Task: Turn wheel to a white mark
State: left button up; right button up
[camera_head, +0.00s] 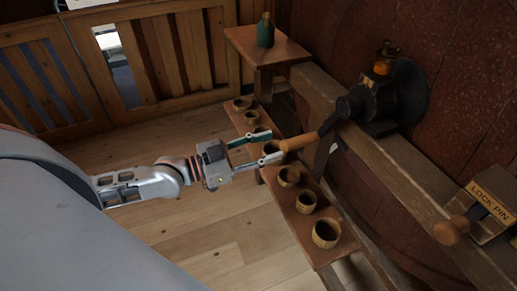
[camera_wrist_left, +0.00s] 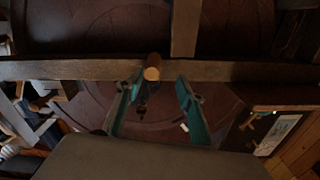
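A dark crank with a wooden handle (camera_head: 299,142) juts from a black round housing (camera_head: 408,92) on a wooden beam. A large reddish-brown round surface (camera_head: 465,75) stands behind it; I cannot tell which part is the wheel. My left gripper (camera_head: 273,147) is open, its green-lined fingers pointing at the handle's end. In the left wrist view, that wooden end (camera_wrist_left: 152,73) shows between the open fingertips (camera_wrist_left: 160,84), nearer the left finger; contact is unclear. A small white patch (camera_wrist_left: 184,128) shows on the dark surface there; whether it is the mark is unclear. My right gripper is not in view.
A low plank bench (camera_head: 306,222) below the handle carries several wooden cups. A green bottle (camera_head: 265,31) stands on a small table (camera_head: 240,42). Floor at left is clear.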

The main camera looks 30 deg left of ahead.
aim_at(299, 142)
pick_arm(q)
jog(key=shift+v, duration=1.25)
jog(key=w+d+t+h+b, duration=0.1)
jog(key=w+d+b, duration=0.1)
jog(key=b, duration=0.1)
jog(key=w+d+t+h+b, duration=0.1)
jog(key=w+d+b, duration=0.2)
jog(key=w+d+t+h+b, duration=0.1)
jog(key=w+d+b, duration=0.2)
jog(key=shift+w+f+n+h, duration=0.15)
jog(key=shift+f+n+h, duration=0.15)
jog(key=shift+f, duration=0.05)
jog(key=shift+w+d, duration=0.2)
jog(key=shift+w, duration=0.05)
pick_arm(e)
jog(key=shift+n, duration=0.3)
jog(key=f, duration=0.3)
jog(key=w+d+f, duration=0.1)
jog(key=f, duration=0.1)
